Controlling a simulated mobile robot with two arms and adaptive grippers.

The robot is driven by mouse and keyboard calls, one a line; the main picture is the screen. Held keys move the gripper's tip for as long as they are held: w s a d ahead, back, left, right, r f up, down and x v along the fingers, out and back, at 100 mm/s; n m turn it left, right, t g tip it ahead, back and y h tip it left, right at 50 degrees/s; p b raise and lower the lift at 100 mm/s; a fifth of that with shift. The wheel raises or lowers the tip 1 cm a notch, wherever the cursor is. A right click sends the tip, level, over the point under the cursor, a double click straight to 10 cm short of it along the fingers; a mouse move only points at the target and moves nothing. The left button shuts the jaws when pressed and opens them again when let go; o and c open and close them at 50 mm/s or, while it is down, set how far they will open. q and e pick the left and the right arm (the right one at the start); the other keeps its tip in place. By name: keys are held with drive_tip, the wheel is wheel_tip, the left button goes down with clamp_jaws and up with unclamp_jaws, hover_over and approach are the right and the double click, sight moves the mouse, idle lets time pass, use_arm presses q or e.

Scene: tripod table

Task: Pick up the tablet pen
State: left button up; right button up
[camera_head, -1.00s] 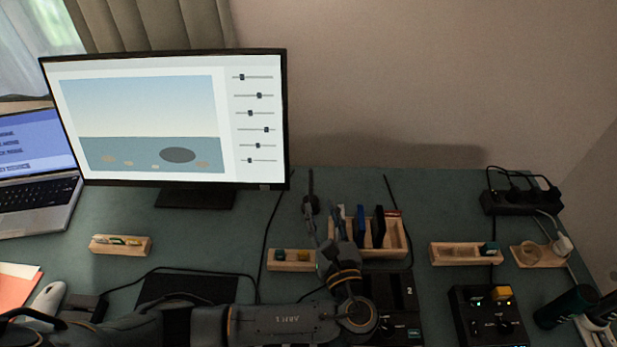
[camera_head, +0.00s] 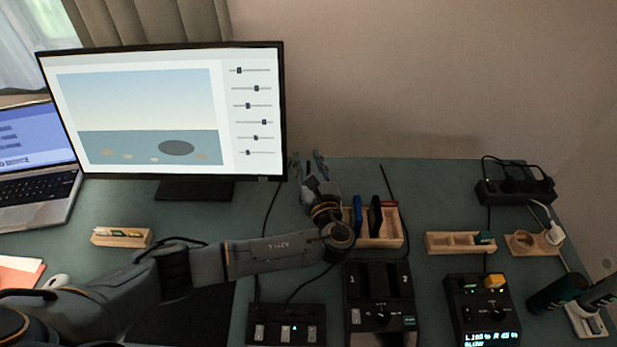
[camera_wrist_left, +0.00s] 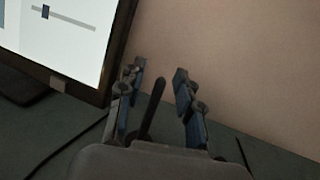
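A dark slim upright stick, which looks like the tablet pen (camera_wrist_left: 152,108), shows in the left wrist view between the two fingers of my left gripper (camera_wrist_left: 158,88). The fingers are spread, with a gap on each side of the stick, and its lower end is hidden by the gripper body. In the head view my left gripper (camera_head: 309,164) is at the back of the desk, right of the monitor and just left of the wooden rack. I cannot tell the pen from the fingers there.
The monitor (camera_head: 140,110) stands close on the left. The wooden rack (camera_head: 388,238) with upright dark and blue items is close on the right. Control boxes (camera_head: 381,305) stand in front. A power strip (camera_head: 512,189) lies far right. The wall is behind.

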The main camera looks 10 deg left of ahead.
use_arm(q)
drive_tip(key=shift+c, duration=0.2)
clamp_jaws()
